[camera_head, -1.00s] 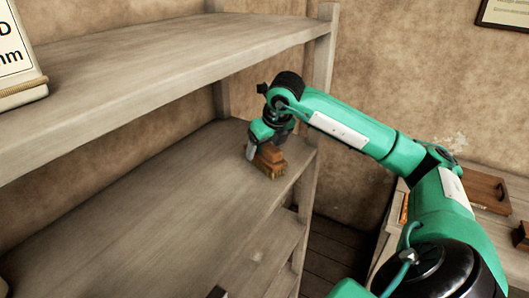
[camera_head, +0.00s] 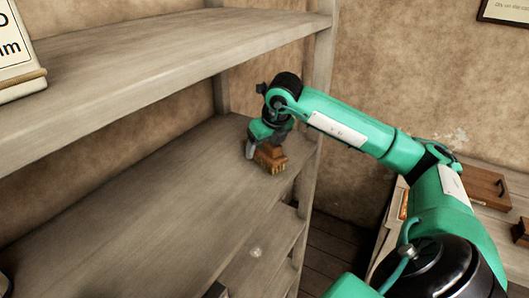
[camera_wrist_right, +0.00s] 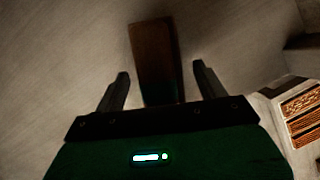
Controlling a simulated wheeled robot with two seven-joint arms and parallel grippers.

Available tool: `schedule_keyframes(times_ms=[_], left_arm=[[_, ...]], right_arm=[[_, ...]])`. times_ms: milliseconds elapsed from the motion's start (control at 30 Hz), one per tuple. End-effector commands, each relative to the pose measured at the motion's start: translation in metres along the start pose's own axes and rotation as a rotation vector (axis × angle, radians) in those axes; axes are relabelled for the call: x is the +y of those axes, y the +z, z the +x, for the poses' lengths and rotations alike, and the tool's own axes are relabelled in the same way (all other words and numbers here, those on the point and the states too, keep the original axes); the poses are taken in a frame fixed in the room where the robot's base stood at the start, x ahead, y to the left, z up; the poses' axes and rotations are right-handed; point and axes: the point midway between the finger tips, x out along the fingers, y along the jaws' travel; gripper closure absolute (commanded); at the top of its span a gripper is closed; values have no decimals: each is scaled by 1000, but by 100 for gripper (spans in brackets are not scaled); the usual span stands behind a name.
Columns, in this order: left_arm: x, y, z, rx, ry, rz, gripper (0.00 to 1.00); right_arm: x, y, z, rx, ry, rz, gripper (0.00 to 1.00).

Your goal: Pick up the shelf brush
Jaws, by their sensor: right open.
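The shelf brush (camera_head: 271,158), a brown wooden block with pale bristles, sits on the middle shelf board near its right end. In the right wrist view its long brown body (camera_wrist_right: 154,50) lies ahead of the jaws and runs back between them. My right gripper (camera_head: 258,148) is at the brush from above and partly hides it. In the wrist view my right gripper (camera_wrist_right: 160,75) is open, with one finger on each side of the brush and gaps on both sides. My left gripper does not show.
The upper shelf board (camera_head: 150,65) hangs above on the left, and a shelf post (camera_head: 318,100) stands close behind the right gripper. A sign (camera_head: 15,50) stands on the upper board. The middle board (camera_head: 130,210) is largely bare. A side table (camera_head: 480,215) is at right.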

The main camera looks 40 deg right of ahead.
Motion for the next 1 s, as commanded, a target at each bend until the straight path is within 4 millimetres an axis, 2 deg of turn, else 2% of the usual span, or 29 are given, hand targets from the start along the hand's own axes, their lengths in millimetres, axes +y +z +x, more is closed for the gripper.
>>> schedule_keyframes(times_ms=[333, 567, 600, 633, 667, 1000], left_arm=[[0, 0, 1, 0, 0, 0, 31], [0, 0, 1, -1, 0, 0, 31], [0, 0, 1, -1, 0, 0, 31], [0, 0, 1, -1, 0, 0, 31], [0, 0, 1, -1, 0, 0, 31], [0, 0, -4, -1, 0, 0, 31]], right_arm=[[0, 0, 1, 0, 0, 0, 29], [0, 0, 1, 0, 0, 0, 74], [0, 0, 1, 0, 0, 0, 80], [0, 0, 0, -1, 0, 0, 80], [0, 0, 0, -1, 0, 0, 84], [0, 1, -3, 0, 0, 0, 84]])
